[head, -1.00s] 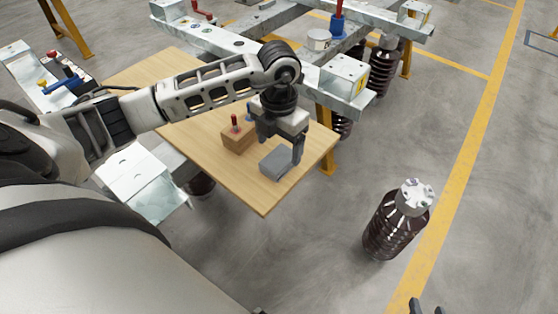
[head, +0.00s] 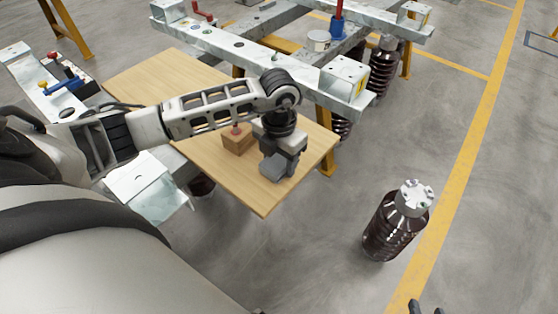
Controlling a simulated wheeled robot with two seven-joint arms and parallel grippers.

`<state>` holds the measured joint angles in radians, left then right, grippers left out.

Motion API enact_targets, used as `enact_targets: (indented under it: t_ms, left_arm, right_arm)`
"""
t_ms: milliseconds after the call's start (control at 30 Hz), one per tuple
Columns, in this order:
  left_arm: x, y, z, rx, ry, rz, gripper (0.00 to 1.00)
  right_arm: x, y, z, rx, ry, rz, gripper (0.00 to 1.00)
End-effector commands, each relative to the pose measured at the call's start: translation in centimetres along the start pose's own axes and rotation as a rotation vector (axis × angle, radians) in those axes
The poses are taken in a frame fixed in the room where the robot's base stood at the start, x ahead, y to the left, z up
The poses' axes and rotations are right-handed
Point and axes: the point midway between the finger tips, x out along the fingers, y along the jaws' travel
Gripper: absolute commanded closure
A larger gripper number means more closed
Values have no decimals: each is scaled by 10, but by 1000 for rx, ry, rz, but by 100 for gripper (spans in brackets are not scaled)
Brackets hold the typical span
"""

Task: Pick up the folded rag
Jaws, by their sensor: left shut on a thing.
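The folded rag (head: 273,170) is a small grey-blue pad near the front right corner of the wooden table board. My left gripper (head: 284,163) is directly above it, pointing down, and is shut on the rag. The gripper covers the rag's far part, and the finger contact is mostly hidden. I cannot tell whether the rag is clear of the board. Only the two dark fingertips of my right gripper (head: 427,309) show at the bottom edge, spread apart and empty, far from the rag.
A wooden block (head: 237,143) with a red-topped peg stands just left of the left gripper on the wooden table (head: 262,203). A steel frame (head: 300,75) lies behind. A dark ribbed insulator (head: 385,230) stands on the floor at right. The board's left part is clear.

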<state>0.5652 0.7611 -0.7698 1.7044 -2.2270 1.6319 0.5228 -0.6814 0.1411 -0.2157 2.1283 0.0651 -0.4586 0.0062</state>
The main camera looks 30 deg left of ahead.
Motion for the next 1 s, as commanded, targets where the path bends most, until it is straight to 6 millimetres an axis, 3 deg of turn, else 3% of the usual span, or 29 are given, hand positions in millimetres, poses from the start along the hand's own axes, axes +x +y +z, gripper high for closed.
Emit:
enact_targets:
  t_ms: [167,367,633,800,1000]
  left_arm:
    - [-6,0,1,1,-2,0,70]
    - [-31,1,1,1,-6,1,70]
    - [-92,-37,-33,7,-8,0,70]
    - [-110,-69,-63,8,-3,-2,70]
    - [-125,-93,-86,5,-2,0,70]
  right_arm:
    - [1,0,0,0,1,0,64]
    - [3,0,3,3,2,-2,64]
    - [1,0,-1,3,4,-2,64]
    - [2,0,1,4,6,-3,64]
    - [1,0,-1,5,8,-4,64]
